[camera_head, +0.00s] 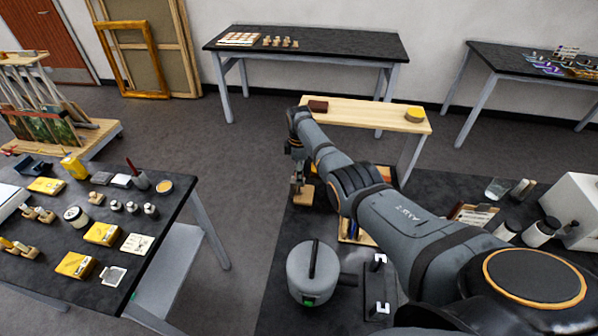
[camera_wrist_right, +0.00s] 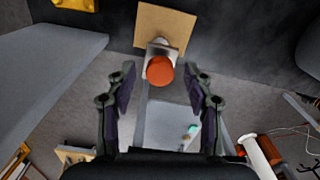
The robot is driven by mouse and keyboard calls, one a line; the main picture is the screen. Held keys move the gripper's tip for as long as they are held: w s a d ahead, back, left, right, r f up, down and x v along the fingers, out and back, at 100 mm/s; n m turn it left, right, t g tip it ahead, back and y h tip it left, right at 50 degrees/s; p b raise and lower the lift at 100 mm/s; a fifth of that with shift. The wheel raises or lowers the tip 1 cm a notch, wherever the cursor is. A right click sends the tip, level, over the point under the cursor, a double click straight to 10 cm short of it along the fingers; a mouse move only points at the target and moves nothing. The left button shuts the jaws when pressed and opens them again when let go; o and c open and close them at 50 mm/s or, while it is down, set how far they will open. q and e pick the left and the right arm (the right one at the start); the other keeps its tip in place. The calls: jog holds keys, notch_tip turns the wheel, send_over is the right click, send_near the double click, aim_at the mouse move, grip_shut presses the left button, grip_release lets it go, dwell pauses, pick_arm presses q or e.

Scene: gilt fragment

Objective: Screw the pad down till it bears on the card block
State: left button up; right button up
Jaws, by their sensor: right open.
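My right gripper (camera_head: 298,178) reaches down at the far left part of the near dark table, over a small wooden base (camera_head: 304,196). In the right wrist view its two fingers (camera_wrist_right: 160,76) are spread apart, with a round orange-red knob (camera_wrist_right: 160,70) between and slightly beyond their tips. The fingers show gaps on both sides of the knob. The knob sits on a pale metal piece (camera_wrist_right: 158,49) in front of a square wooden board (camera_wrist_right: 170,22). The pad and the card block cannot be made out. My left gripper is not in view.
A raised wooden shelf (camera_head: 365,112) stands behind the gripper. A grey round pot (camera_head: 312,272) stands nearer on the dark table (camera_head: 272,318). Jars (camera_head: 507,230) are at the right. A cluttered table (camera_head: 185,205) stands left, across open floor.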

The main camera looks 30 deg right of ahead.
notch_tip(320, 180, up, 12)
dwell(0.4)
dwell(0.4)
